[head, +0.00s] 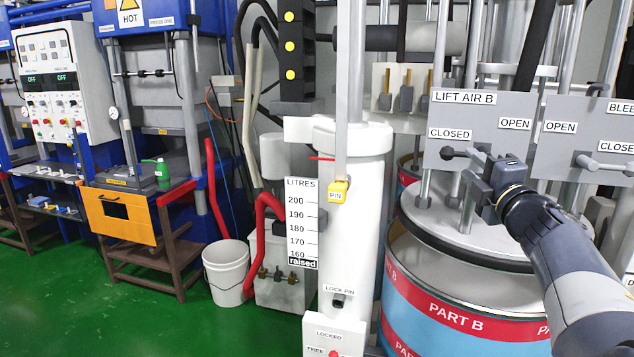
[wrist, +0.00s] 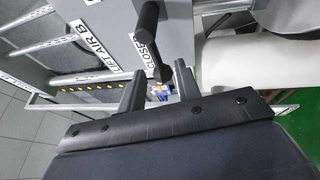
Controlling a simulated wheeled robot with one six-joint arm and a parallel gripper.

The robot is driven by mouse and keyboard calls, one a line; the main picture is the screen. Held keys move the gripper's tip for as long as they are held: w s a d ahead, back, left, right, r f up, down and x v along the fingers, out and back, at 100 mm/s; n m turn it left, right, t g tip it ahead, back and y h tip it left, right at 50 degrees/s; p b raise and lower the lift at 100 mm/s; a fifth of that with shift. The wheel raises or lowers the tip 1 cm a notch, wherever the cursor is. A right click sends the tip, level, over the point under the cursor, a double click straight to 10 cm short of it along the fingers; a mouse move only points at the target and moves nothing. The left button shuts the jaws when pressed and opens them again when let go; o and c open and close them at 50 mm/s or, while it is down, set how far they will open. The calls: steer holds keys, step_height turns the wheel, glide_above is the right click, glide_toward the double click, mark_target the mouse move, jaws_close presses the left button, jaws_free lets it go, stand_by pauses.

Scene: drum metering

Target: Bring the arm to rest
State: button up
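My gripper (head: 478,172) is in front of the grey LIFT AIR B panel (head: 478,107) in the head view. In the wrist view its two fingers (wrist: 160,78) stand apart with nothing held between them. A black lever handle (wrist: 147,38) lies just beyond the fingertips, beside the CLOSED label. In the head view the lever's black knob (head: 447,153) shows left of my gripper, under the CLOSED label (head: 450,134). My gripper hides part of the lever, and I cannot tell whether a finger touches it.
A blue and red PART B drum (head: 455,318) stands below my arm. A second panel (head: 590,140) with its own lever is close on the right. Green floor is open at lower left.

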mark_target(462, 156)
steer(key=p+x, duration=0.1)
steer(key=x, duration=0.6)
steer(key=shift+w+a+r+p, duration=0.1)
steer(key=shift+w+r+p, duration=0.05)
steer(key=shift+w+p, duration=0.15)
steer(key=shift+s+m+b, duration=0.15)
steer(key=shift+m+b, duration=0.3)
steer(key=shift+m, duration=0.15)
steer(key=shift+s+r+m+t+h, duration=0.1)
steer(key=shift+r+m+t+h, duration=0.45)
steer(key=shift+m, duration=0.35)
steer(key=shift+r, duration=0.15)
